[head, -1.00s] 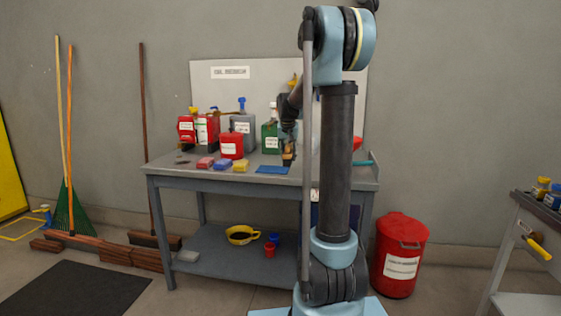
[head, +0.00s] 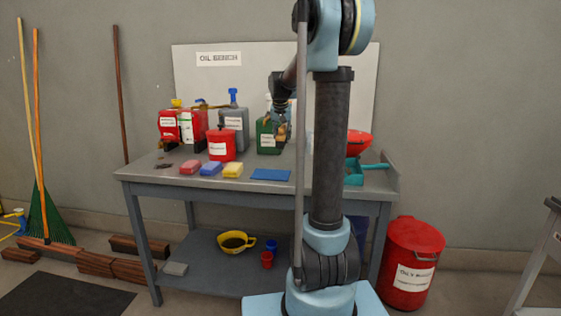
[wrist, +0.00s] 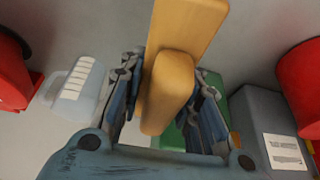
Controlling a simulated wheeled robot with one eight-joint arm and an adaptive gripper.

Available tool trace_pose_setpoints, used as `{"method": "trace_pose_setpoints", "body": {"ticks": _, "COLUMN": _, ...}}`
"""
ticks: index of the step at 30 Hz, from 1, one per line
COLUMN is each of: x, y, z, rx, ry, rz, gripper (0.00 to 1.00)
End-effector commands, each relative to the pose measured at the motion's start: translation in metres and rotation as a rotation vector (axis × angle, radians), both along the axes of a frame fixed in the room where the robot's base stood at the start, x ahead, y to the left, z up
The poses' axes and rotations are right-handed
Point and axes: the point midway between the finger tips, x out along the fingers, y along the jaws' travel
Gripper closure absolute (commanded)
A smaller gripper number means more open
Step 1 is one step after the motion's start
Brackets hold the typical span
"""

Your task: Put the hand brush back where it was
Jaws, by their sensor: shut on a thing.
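The hand brush (wrist: 185,35), tan and wood-coloured, is between the two fingers of my gripper (wrist: 165,95) in the wrist view. The fingers are shut on it from both sides. In the head view my gripper (head: 281,112) is above the back of the grey workbench (head: 225,188), in front of the green can (head: 264,143). The brush shows there only as a small tan patch below the gripper, and its bristles cannot be made out.
A teal dustpan (head: 374,167) and a red funnel (head: 359,139) are at the bench's right end. Red, blue and yellow sponges (head: 232,171) and a blue cloth (head: 271,174) lie along the front. Red cans (head: 182,126) and a grey can (head: 236,122) stand behind.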

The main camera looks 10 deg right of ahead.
Motion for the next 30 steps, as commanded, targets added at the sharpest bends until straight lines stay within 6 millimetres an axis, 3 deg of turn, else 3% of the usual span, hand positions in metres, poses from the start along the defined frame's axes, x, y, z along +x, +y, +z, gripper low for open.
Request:
{"method": "trace_pose_setpoints", "body": {"ticks": 6, "x": 0.0, "y": 0.003, "z": -0.035, "rx": -0.001, "ry": 0.0, "rz": 0.004, "gripper": 1.0}}
{"method": "trace_pose_setpoints", "body": {"ticks": 19, "x": 0.0, "y": 0.004, "z": -0.08, "rx": 0.0, "ry": 0.0, "rz": 0.005, "gripper": 1.0}}
{"method": "trace_pose_setpoints", "body": {"ticks": 30, "x": 0.0, "y": 0.004, "z": -0.088, "rx": 0.0, "ry": 0.0, "rz": 0.005, "gripper": 1.0}}
